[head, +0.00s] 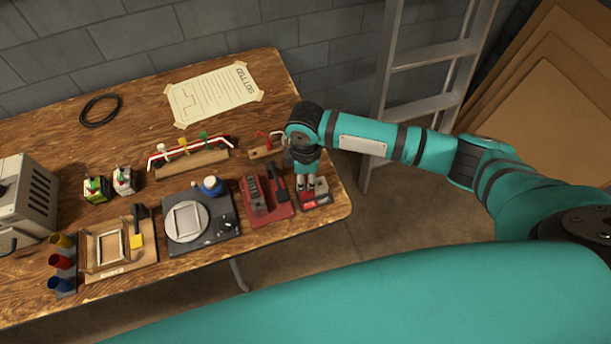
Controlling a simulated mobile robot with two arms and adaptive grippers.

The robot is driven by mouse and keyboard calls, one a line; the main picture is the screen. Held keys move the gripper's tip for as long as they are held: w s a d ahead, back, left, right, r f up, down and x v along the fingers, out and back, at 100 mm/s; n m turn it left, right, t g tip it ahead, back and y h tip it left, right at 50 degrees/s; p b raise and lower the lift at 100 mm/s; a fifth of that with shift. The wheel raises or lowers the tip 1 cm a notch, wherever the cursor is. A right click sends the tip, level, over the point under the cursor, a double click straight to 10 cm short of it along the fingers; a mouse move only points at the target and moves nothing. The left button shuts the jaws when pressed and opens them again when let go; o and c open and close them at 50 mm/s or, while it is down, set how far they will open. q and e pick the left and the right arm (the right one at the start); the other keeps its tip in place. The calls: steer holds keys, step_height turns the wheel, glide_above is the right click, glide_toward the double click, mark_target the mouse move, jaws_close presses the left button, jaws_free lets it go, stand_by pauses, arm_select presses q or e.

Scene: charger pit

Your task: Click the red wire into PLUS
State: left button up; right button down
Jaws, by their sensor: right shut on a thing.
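My right gripper (307,188) points down at the table's right end, over a small red and black block (317,200). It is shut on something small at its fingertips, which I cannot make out. A grey piece (321,186) stands right beside the fingers. A red wire (158,158) lies along a wooden rack (190,163) with coloured clips, left of the gripper. A small wooden stand (262,152) with a red bent piece (263,136) is just behind the gripper, partly hidden. No PLUS lettering is readable. My left gripper is out of view.
A red tool base with black parts (266,207) stands close left of the gripper. Further left are a dark plate with a round disc (187,222), a wooden frame (107,247), coloured cups and a grey box (25,195). A ladder (425,55) stands behind the table's right edge.

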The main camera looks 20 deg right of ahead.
steer(key=shift+f, duration=0.45)
steer(key=shift+p, duration=0.35)
stand_by(0.8)
steer(key=c, duration=1.8)
jaws_free()
jaws_close()
steer(key=shift+f, duration=0.2)
steer(key=o, duration=0.6)
jaws_free()
